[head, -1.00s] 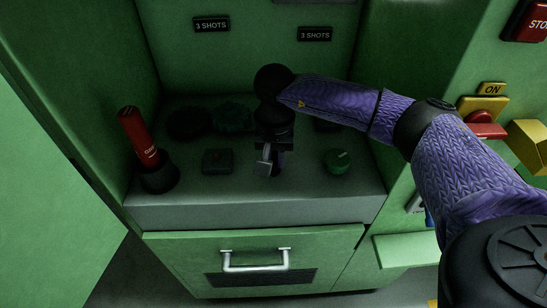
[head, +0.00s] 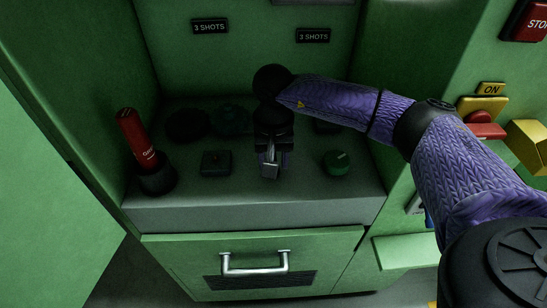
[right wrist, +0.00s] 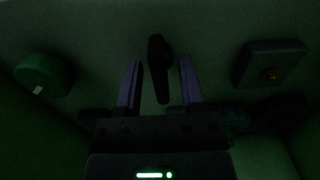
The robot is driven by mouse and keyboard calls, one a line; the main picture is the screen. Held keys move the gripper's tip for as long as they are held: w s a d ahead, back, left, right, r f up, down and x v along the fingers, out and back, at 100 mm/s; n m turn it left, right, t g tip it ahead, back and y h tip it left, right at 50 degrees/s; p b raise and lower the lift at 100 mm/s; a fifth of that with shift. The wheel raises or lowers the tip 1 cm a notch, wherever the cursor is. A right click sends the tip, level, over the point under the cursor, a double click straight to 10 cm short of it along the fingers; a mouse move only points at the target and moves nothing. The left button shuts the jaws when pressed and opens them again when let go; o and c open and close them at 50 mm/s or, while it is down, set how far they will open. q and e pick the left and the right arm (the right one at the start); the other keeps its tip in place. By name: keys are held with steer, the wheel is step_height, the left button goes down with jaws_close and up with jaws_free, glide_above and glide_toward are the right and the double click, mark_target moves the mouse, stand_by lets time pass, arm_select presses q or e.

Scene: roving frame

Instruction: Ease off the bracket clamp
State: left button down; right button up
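My right gripper (head: 272,167) hangs over the middle of the dark shelf in the green recess, fingers pointing down. In the right wrist view its two fingers (right wrist: 160,62) are apart. A dark lever-shaped piece (right wrist: 157,70), which looks like the clamp's handle, shows between them, with a gap on each side. I cannot tell how deep it sits between the fingers. In the head view the gripper hides most of this piece, and the bracket itself cannot be made out. My left gripper is in neither view.
A green round knob (head: 337,162) and a square block (head: 216,163) flank the gripper. A red cylinder (head: 137,138) stands in a black holder at left. Dark round shapes (head: 188,125) lie behind. A drawer handle (head: 254,265) juts out below; a red switch (head: 484,129) is at right.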

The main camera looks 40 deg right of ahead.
steer(key=shift+r, duration=0.35)
step_height(320, 180, up, 9)
steer(key=p, duration=0.3)
steer(key=shift+r, duration=0.15)
